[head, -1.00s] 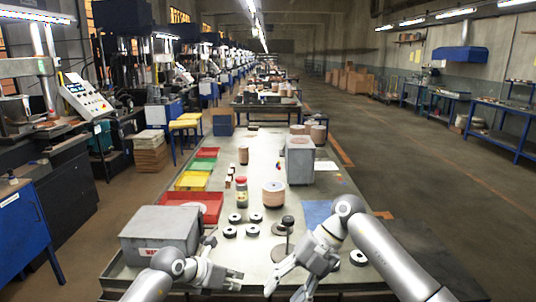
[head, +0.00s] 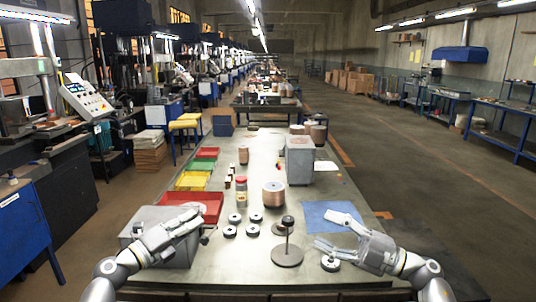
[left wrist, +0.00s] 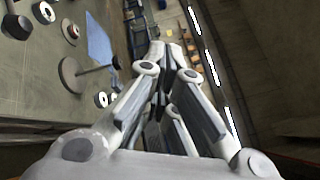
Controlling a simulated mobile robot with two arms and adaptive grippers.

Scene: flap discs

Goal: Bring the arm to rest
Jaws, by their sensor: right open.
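My left gripper (head: 199,217) is over the grey box at the left of the table, pointing inward. Its fingers look close together with nothing seen between them; its fingers also show in the left wrist view (left wrist: 164,52). My right gripper (head: 337,230) is open and empty at the right, its fingers over the blue mat and table. A black and white flap disc (head: 330,263) lies just below the right gripper's lower finger. Several similar discs (head: 234,217) lie mid-table. A post stand (head: 287,257) with a round base and dark top stands between the grippers.
The grey box (head: 180,255) is under my left gripper. Red (head: 207,200), yellow and green trays line the left edge. A jar (head: 241,192), a copper-coloured roll (head: 273,194) and a grey housing (head: 299,160) stand farther back. A blue mat (head: 318,212) lies at right.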

